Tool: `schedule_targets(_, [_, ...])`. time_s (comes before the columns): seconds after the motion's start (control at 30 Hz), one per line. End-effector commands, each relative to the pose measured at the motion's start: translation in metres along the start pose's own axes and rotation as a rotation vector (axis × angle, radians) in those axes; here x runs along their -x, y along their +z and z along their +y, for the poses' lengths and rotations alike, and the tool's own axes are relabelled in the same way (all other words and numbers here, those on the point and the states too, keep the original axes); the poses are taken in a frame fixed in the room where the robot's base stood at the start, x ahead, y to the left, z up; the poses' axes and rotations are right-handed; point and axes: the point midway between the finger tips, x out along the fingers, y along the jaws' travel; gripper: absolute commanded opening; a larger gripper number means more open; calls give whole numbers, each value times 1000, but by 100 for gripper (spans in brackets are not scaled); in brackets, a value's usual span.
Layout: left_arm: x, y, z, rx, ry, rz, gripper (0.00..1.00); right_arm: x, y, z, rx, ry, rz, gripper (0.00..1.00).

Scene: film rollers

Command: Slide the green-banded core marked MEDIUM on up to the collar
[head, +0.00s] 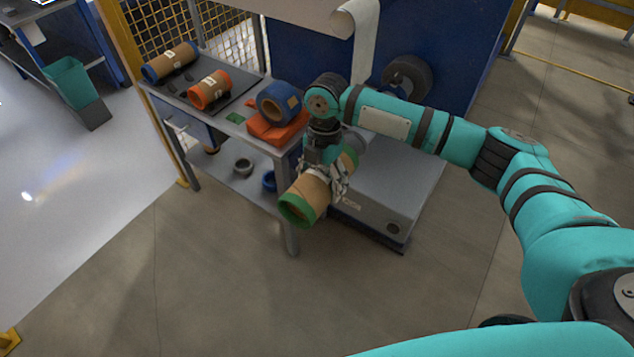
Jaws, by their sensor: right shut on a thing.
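The green-banded core (312,188) is a brown tube with a green band at each end. It is held tilted in the air in front of the grey machine box, its near open end toward the lower left. My right gripper (335,181) is shut around its middle. Any marking on it is too small to read. My left gripper is out of view.
A grey bench (232,127) at the left carries a blue-banded core (170,61), an orange-banded core (209,89) and a blue roll (279,103) on an orange block (275,130). The grey machine box (385,185) stands on the floor below. The floor in front is clear.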

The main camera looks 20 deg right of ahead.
Motion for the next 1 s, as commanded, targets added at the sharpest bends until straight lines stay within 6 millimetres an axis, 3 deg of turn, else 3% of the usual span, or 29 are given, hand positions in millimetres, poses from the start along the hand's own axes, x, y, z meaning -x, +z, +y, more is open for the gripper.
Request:
schedule_targets(0.3, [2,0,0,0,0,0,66,2,16,0,-1,1,0,34])
schedule_targets(0.73, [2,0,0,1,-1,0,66,2,19,1,-1,1,0,34])
schedule_targets(1.0, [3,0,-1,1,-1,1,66,4,35,0,-2,1,0,34])
